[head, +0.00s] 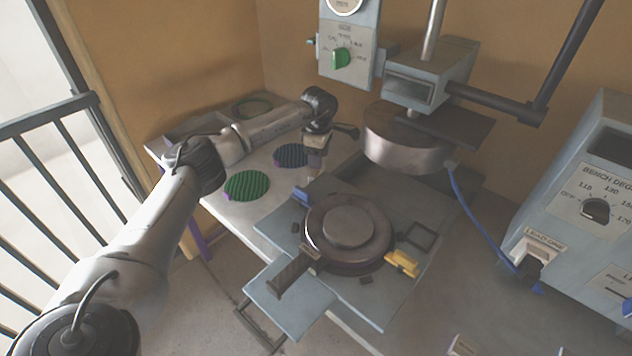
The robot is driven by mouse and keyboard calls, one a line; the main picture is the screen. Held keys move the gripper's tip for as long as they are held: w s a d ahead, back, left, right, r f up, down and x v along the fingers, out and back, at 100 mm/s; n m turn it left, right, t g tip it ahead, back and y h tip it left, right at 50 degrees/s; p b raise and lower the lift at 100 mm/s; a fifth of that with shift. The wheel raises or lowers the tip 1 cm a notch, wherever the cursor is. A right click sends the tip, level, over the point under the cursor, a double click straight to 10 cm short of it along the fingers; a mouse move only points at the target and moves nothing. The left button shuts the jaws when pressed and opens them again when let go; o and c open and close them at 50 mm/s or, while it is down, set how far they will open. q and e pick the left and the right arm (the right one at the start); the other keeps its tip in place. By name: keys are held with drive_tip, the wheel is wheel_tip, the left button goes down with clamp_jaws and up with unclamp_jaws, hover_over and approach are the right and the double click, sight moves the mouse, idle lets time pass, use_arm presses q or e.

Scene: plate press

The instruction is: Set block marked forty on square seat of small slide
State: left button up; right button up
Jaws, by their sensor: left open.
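My left gripper (316,160) hangs from the end of my arm, left of the press, behind the round plate assembly. It is open, and I see nothing held in it. The block marked forty cannot be made out for certain. A pale block (464,346) with a dark, unreadable marking is cut off at the bottom edge. A dark square outline (421,236), which may be the square seat, lies on the grey-blue slide plate (385,308), right of the round plate assembly. It looks empty. My right gripper is not in view.
The round plate assembly (348,228) has a dark handle (292,272) at the front and a yellow piece (402,262) beside it. The press head (408,140) hangs behind. Green (246,185) and blue (291,155) ribbed discs lie left. A control box (585,205) stands right.

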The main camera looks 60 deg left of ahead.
sight(317, 174)
use_arm(q)
wheel_tip(317, 174, down, 2)
drive_tip(key=shift+s+f+b, duration=0.1)
drive_tip(key=shift+b, duration=0.3)
wheel_tip(317, 174, down, 3)
drive_tip(key=shift+s+a+f+b, duration=0.1)
drive_tip(key=shift+b, duration=0.8)
drive_tip(key=shift+f, duration=0.45)
drive_tip(key=shift+c, duration=0.7)
drive_tip(key=shift+r, duration=0.1)
drive_tip(key=c, duration=0.6)
